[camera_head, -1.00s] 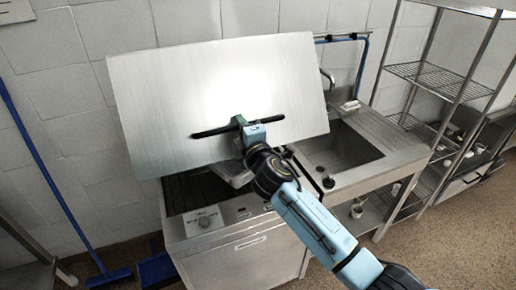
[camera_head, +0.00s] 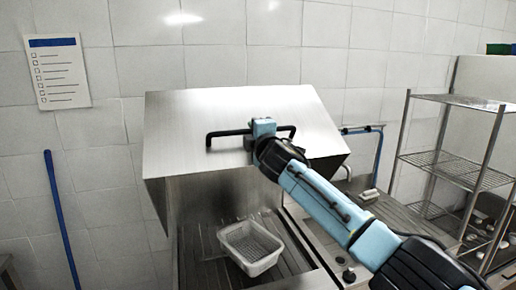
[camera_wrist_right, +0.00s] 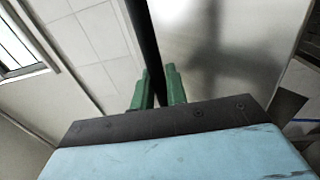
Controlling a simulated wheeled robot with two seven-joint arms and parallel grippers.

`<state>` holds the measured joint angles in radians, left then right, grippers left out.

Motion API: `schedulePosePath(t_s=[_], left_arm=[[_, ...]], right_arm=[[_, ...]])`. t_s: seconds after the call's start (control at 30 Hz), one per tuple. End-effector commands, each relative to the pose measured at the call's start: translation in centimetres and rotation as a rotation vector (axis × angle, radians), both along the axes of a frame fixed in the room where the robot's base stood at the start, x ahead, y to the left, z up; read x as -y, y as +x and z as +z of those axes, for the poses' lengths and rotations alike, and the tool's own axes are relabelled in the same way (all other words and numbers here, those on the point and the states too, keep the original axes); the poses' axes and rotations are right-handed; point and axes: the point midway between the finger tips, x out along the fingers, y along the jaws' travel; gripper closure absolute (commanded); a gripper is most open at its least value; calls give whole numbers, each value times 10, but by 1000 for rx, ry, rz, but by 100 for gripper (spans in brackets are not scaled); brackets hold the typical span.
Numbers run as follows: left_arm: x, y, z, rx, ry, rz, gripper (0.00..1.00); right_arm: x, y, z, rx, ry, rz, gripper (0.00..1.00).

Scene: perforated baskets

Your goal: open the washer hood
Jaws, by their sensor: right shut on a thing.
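The washer hood (camera_head: 222,125) is a brushed steel box with a black bar handle (camera_head: 228,132) across its front. It is raised, and the washer bed below it is exposed. My right gripper (camera_head: 264,128) is shut on the handle, near its middle. In the right wrist view the green fingertips (camera_wrist_right: 158,88) sit on either side of the black bar (camera_wrist_right: 143,40). My left gripper does not show.
A white perforated basket (camera_head: 250,262) sits on the dark slatted bed under the hood. To the right are a steel counter (camera_head: 405,222) and a wire shelf rack (camera_head: 455,165). A blue pole (camera_head: 61,220) leans at the tiled wall on the left.

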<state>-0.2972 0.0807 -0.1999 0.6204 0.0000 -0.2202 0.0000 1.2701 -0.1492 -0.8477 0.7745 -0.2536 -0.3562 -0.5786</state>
Motion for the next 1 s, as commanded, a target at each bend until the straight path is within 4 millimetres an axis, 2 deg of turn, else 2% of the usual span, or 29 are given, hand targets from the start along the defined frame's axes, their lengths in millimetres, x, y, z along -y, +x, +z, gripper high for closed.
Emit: schedulePosePath(t_s=[0.2,0.6,0.63,0.77,1.0], left_arm=[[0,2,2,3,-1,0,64],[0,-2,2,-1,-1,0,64],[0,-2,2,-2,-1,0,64],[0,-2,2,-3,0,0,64],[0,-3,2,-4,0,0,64]], right_arm=[[-4,0,13,-1,-1,1,100],[-4,0,13,-3,0,0,100],[-4,0,13,-3,0,-1,84],[-4,0,13,-3,0,-1,67],[-3,0,13,-3,0,-1,67]])
